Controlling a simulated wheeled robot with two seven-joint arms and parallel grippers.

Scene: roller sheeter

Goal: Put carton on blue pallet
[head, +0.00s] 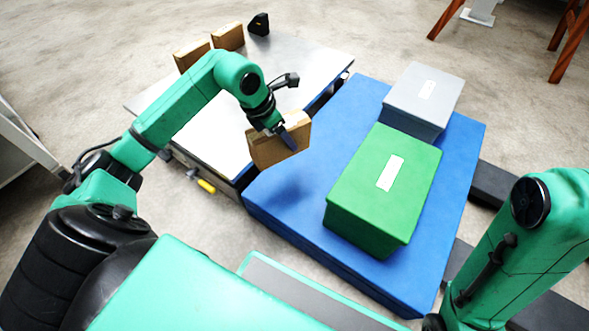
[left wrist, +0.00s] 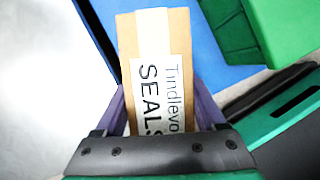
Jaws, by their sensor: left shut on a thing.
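A brown carton (head: 270,150) is in my left gripper (head: 288,140), above the left edge of the blue pallet (head: 290,207). In the left wrist view the carton (left wrist: 126,40) sits between the two fingers of my left gripper (left wrist: 165,110), with a white label reading "Tindlevo SEALS" facing the camera. The blue pallet (left wrist: 205,45) shows behind it there. My left gripper is shut on the carton. My right arm comes in at the lower right of the head view, but its gripper is out of view.
A green box (head: 350,205) and a grey box (head: 415,112) stand on the pallet's right part; its left part is bare. Two more cartons (head: 228,37) (head: 190,56) and a small black object (head: 259,24) are at the far end of the metal table (head: 310,62).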

